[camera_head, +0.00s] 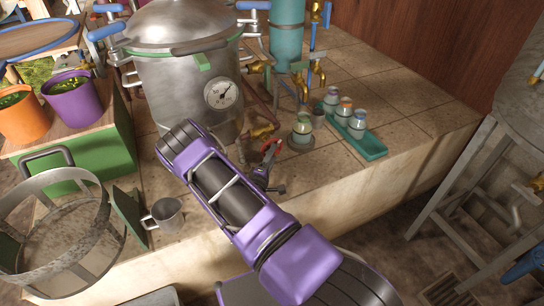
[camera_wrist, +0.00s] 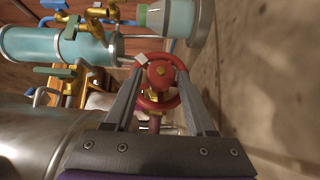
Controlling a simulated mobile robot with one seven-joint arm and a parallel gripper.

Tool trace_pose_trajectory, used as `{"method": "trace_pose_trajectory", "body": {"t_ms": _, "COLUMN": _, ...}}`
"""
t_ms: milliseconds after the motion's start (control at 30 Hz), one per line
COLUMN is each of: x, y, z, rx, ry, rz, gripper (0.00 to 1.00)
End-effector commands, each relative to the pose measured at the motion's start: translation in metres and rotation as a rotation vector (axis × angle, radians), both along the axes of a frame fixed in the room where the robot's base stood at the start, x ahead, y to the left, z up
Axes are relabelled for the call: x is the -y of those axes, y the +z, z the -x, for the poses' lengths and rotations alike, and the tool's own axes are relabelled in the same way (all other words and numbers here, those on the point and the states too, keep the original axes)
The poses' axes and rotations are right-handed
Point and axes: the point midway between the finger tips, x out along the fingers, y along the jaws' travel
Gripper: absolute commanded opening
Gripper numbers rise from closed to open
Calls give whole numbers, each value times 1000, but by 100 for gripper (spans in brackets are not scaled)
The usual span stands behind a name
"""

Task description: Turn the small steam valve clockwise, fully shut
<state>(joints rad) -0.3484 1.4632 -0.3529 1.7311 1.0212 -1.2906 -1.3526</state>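I cannot tell whether the fingertips touch the rim. In the head view the red wheel (camera_head: 271,145) shows just beyond my gripper (camera_head: 269,168), low over the tiled counter. My purple arm hides part of the area.
A steel still pot (camera_head: 185,85) with a gauge stands close left of the valve. A jar (camera_head: 302,130) and a teal tray (camera_head: 361,144) of small bottles stand to the right. A metal cup (camera_head: 167,215) is near the front edge. Bare tiles lie right of the tray.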

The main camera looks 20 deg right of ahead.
Motion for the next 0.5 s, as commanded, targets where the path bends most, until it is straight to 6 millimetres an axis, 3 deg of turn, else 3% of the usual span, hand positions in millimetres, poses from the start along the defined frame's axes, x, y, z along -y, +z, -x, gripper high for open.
{"method": "trace_pose_trajectory", "body": {"t_ms": 33, "x": 0, "y": 0, "z": 0, "rx": 0, "ry": 0, "rz": 0, "gripper": 45}}
{"method": "trace_pose_trajectory", "body": {"t_ms": 300, "x": 0, "y": 0, "z": 0, "rx": 0, "ry": 0, "rz": 0, "gripper": 0}}
{"method": "trace_pose_trajectory", "body": {"t_ms": 500, "x": 0, "y": 1, "z": 0, "rx": 0, "ry": 0, "rz": -6, "gripper": 0}}
